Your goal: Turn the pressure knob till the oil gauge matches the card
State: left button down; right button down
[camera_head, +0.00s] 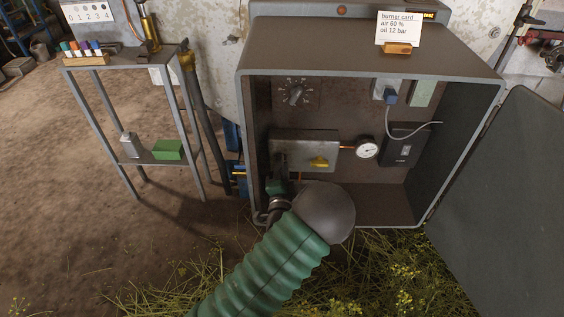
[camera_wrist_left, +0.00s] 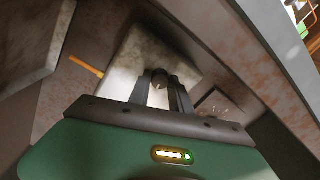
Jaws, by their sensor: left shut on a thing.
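The burner card (camera_head: 399,25) stands on top of the open cabinet and reads "air 60 %, oil 12 bar". The round white oil gauge (camera_head: 367,148) sits right of a grey metal block (camera_head: 305,138); its reading is too small to tell. My left gripper (camera_head: 281,160) reaches in front of the block's left part. In the left wrist view its fingers (camera_wrist_left: 160,92) are shut on a small dark rounded knob (camera_wrist_left: 160,77) on the block's face, apparently the pressure knob. The fingers hide most of it. My right gripper is in neither view.
A yellow valve handle (camera_head: 319,162) sits on the block, close right of the gripper. A black dial (camera_head: 295,93) is above. The cabinet wall (camera_head: 249,140) is close on the left; the open door (camera_head: 508,180) hangs right. A shelf (camera_head: 125,58) stands further left.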

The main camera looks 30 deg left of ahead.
pick_arm(q)
jog(key=shift+d+f, duration=0.15)
jog(key=shift+d, duration=0.05)
dwell(0.4)
jog(key=c, duration=1.2)
grip_release()
jog(key=shift+s, duration=0.1)
jog(key=p+v, duration=0.3)
jog(key=v, duration=0.8)
jog(key=shift+s+d+p, duration=0.2)
jog(key=shift+s+p, duration=0.1)
